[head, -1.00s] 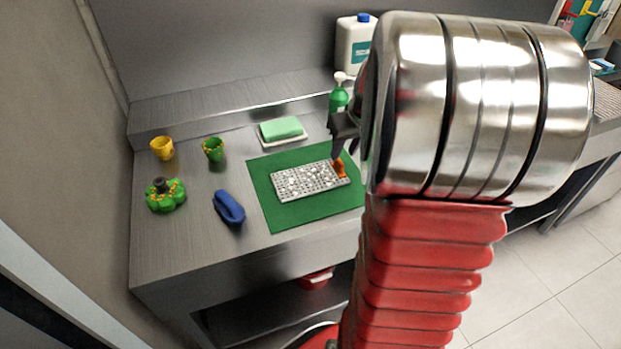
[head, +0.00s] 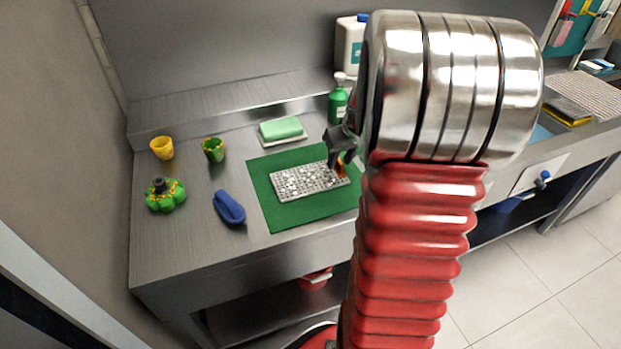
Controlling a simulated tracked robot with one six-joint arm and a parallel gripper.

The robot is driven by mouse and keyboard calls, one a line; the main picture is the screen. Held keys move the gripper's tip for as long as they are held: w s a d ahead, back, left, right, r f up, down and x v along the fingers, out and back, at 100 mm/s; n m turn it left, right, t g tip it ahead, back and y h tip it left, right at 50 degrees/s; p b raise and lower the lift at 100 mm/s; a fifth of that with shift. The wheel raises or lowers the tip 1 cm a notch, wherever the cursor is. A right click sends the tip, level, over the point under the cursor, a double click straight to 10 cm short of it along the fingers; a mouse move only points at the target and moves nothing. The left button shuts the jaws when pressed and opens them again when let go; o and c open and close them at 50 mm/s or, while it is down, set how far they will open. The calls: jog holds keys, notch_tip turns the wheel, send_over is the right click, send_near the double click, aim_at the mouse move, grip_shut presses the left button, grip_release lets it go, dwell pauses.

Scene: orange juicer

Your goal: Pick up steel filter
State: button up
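The steel filter (head: 297,183) is a flat, perforated metal plate with white bits on it. It lies on a green mat (head: 280,215) on the steel counter. A small orange part shows at its right end. My gripper (head: 340,166) is dark and points down over the filter's right end, at the orange part. Its fingers look slightly apart, but they are small and partly overlap the orange part. I cannot tell whether they touch the filter or grip it.
A blue object (head: 229,208), a green-yellow juicer piece (head: 166,194), a yellow cup (head: 162,147) and a green cup (head: 213,149) stand left of the mat. A green sponge (head: 281,128) on a dish and a green pump bottle (head: 338,103) are behind. Bare counter lies between them.

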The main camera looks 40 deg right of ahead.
grip_shut()
dwell(0.3)
dwell(0.3)
